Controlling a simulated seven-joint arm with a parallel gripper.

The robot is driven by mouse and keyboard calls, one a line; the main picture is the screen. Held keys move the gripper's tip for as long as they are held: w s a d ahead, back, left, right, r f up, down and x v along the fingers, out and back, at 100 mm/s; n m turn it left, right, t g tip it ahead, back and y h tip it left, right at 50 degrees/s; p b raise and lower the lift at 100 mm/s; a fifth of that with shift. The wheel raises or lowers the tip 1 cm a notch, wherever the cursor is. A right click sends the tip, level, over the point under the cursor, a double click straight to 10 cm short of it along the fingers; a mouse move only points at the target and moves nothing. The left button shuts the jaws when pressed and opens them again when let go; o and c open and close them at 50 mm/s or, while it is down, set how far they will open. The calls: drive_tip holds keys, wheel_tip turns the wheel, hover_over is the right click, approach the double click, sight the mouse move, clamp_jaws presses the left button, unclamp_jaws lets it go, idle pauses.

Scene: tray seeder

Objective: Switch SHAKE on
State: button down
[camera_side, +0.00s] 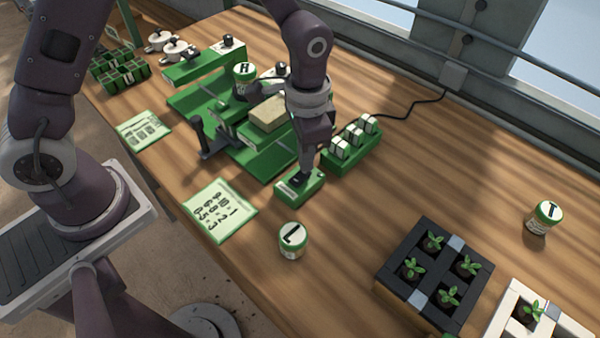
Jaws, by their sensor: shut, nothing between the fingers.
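My gripper (303,177) is shut and points down onto a small green box (314,194) near the middle of the wooden table. Its fingertips are at the top of this box and hide part of it. Whether they touch it cannot be told. The box has a pale label on its front, too small to read. Behind it to the right is a longer green block with several white switches (354,136) in a row, and a black cord runs from it to the wall. No SHAKE lettering can be read, and no switch position can be told.
The green seeder machine (262,160) with a beige block (268,113) stands behind my gripper. A black seedling tray (388,277) and a jar marked T (543,218) are at right.

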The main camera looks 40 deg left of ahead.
drive_tip(key=shift+f, duration=0.7)
drive_tip(key=shift+r, duration=3.5)
drive_tip(key=s+a+r+n+t, duration=0.1)
drive_tip(key=s+a+r, duration=0.2)
drive_tip(key=r, duration=0.3)
drive_tip(key=s+a+r+n+t, duration=0.1)
drive_tip(key=s+a+r, duration=0.15)
drive_tip(key=r, duration=0.25)
drive_tip(key=s+a+r+n+t, duration=0.1)
drive_tip(key=s+a+r+n, duration=0.1)
drive_tip(key=s, duration=0.4)
drive_tip(key=s+a+r+n+t, duration=0.2)
drive_tip(key=s+a+r, duration=0.1)
drive_tip(key=s, duration=0.4)
drive_tip(key=shift+s+a+t, duration=0.2)
drive_tip(key=shift+t, duration=0.1)
